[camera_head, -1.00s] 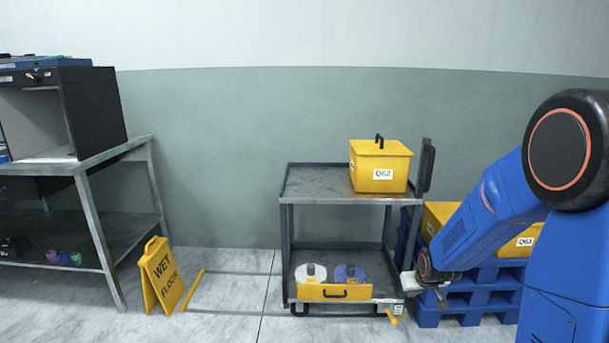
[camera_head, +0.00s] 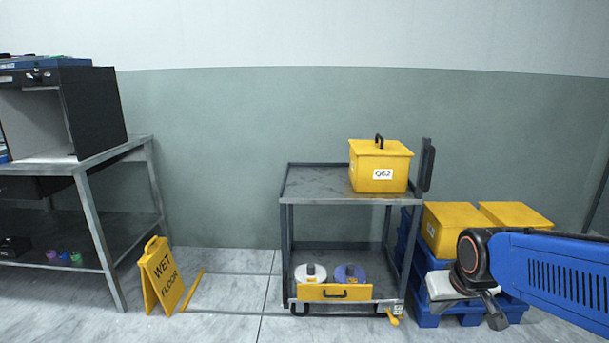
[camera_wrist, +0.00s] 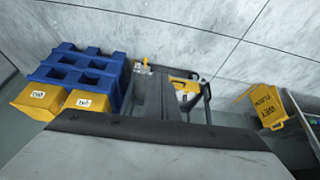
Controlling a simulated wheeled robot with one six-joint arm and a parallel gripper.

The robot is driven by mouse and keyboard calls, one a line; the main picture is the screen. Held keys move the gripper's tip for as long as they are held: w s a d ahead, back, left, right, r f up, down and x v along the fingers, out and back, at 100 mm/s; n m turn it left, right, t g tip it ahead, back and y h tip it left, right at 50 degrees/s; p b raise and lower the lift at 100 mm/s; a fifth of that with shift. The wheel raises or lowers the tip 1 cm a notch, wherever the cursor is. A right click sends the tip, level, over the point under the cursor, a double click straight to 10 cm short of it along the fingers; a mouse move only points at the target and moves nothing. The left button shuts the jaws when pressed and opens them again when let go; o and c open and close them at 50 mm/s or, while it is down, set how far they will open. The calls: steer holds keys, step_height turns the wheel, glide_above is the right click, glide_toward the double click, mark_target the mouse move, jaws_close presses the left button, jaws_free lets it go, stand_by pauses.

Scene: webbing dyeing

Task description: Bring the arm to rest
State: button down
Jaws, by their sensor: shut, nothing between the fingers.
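My arm reaches in from the right edge of the head view, its blue link roughly level. My gripper (camera_head: 496,318) hangs low at the arm's end, small and dark, in front of the blue pallet (camera_head: 428,312). It is shut and holds nothing. It appears apart from the trolley (camera_head: 335,199) to its left. In the wrist view a dark bar and a pale grey surface fill the lower part; I cannot tell the fingers there.
Yellow boxes (camera_head: 452,222) stand on the pallet. A yellow lidded box (camera_head: 379,165) is on the trolley top, a yellow tray with two spools (camera_head: 335,292) below. A wet floor sign (camera_head: 161,277) stands left, beside a metal bench (camera_head: 95,165). Floor between sign and trolley is mostly clear.

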steer(key=s+a+r, duration=0.1)
steer(key=s+r, duration=0.2)
steer(key=s, duration=1.1)
steer(key=shift+s+a+g, duration=0.15)
steer(key=shift+a+g, duration=0.1)
steer(key=shift+g, duration=0.05)
steer(key=c, duration=2.4)
jaws_free()
steer(key=shift+c, duration=0.2)
